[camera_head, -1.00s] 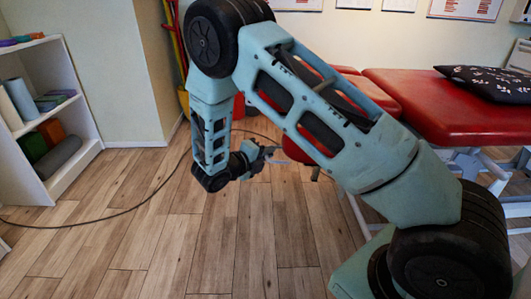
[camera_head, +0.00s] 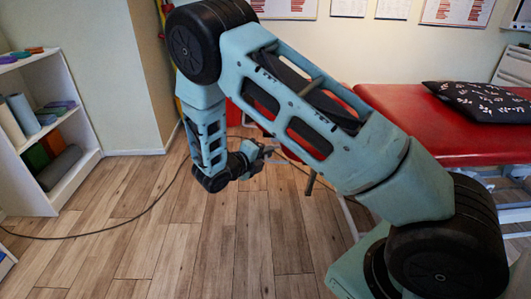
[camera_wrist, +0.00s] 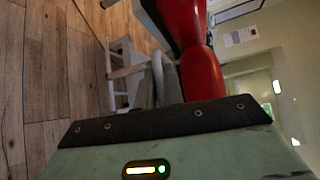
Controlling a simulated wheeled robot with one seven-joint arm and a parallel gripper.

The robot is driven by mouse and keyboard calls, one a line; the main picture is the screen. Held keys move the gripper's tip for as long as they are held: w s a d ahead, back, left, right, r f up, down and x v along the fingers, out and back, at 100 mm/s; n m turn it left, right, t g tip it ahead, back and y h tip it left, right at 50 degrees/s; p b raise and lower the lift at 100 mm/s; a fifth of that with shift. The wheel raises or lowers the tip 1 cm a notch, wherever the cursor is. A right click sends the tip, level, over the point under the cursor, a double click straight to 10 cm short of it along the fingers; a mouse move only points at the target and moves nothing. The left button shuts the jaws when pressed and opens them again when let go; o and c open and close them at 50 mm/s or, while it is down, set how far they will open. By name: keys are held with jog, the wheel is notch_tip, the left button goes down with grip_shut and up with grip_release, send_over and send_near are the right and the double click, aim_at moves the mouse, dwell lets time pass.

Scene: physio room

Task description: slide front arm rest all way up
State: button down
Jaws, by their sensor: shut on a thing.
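My gripper (camera_head: 266,151) is left of the couch's near end, below my upper arm link. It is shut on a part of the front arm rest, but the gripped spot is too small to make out. In the wrist view the arm rest shows as a rounded red pad (camera_wrist: 203,74) just beyond the dark edge of my wrist. Another red pad (camera_wrist: 184,22) is above it in that picture. In the head view my arm link hides most of the arm rest; red shows through the link's openings.
The red treatment couch (camera_head: 425,115) with a dark patterned pillow (camera_head: 482,101) stands at right. A white shelf (camera_head: 75,135) with rolls and blocks is at left. A black cable (camera_head: 125,222) crosses the wooden floor.

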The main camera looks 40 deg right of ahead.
jog(key=shift+r, duration=0.25)
jog(key=c, duration=1.5)
grip_release()
jog(key=shift+a, duration=0.1)
jog(key=p+v, duration=0.2)
jog(key=v, duration=1.5)
jog(key=shift+a+f, duration=0.1)
jog(key=shift+a, duration=0.05)
